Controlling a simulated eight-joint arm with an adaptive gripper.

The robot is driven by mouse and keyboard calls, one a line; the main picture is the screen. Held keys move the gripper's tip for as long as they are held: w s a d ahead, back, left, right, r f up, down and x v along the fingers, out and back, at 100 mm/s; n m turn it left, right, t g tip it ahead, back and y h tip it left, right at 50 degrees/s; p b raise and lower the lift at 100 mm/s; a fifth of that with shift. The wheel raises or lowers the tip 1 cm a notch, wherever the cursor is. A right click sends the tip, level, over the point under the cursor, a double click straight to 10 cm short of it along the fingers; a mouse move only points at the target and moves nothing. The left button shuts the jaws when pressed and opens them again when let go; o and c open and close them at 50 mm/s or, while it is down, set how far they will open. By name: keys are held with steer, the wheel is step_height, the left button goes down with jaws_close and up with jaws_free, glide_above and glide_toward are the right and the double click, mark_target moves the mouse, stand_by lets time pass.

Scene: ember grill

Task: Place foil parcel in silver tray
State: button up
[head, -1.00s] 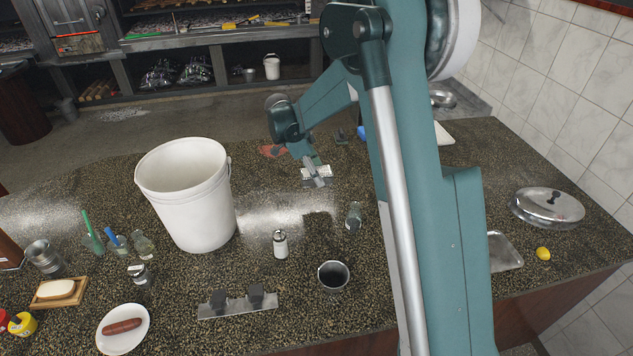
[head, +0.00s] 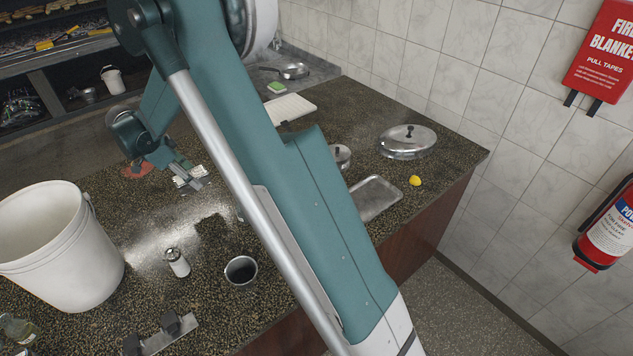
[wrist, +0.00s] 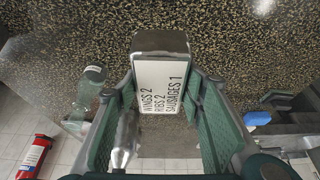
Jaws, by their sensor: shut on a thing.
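My gripper (head: 187,180) is at the end of my arm above the back of the counter, left of my large arm link. In the wrist view it is shut on a silver, pale-labelled block (wrist: 160,42). The label reads wings, ribs and sausages; I cannot tell whether this block is the foil parcel. In the head view it shows as a small white and silver patch, and its gap from the counter is unclear. The silver tray (head: 376,198) lies flat and empty near the counter's right edge, right of my arm link, far from my gripper.
A white bucket (head: 55,250), a shaker (head: 177,263) and a dark cup (head: 241,271) stand on the left. A lidded pan (head: 407,142), a small lidded pot (head: 340,156) and a lemon (head: 415,181) are near the tray. A white board (head: 285,108) lies behind.

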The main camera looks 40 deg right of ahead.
steer(key=shift+r, duration=0.1)
step_height(320, 180, up, 18)
steer(key=s+d, duration=0.4)
steer(key=d, duration=0.5)
steer(key=s+d+r, duration=0.1)
steer(key=s+d, duration=0.2)
steer(key=d, duration=0.7)
steer(key=s+d, duration=0.4)
steer(key=d, duration=0.5)
steer(key=s+d+f+b, duration=0.1)
steer(key=s+d+b, duration=0.1)
steer(key=s+d, duration=2.25)
step_height(320, 180, down, 18)
steer(key=s+a, duration=0.1)
steer(key=a, duration=0.1)
steer(key=shift+f, duration=0.1)
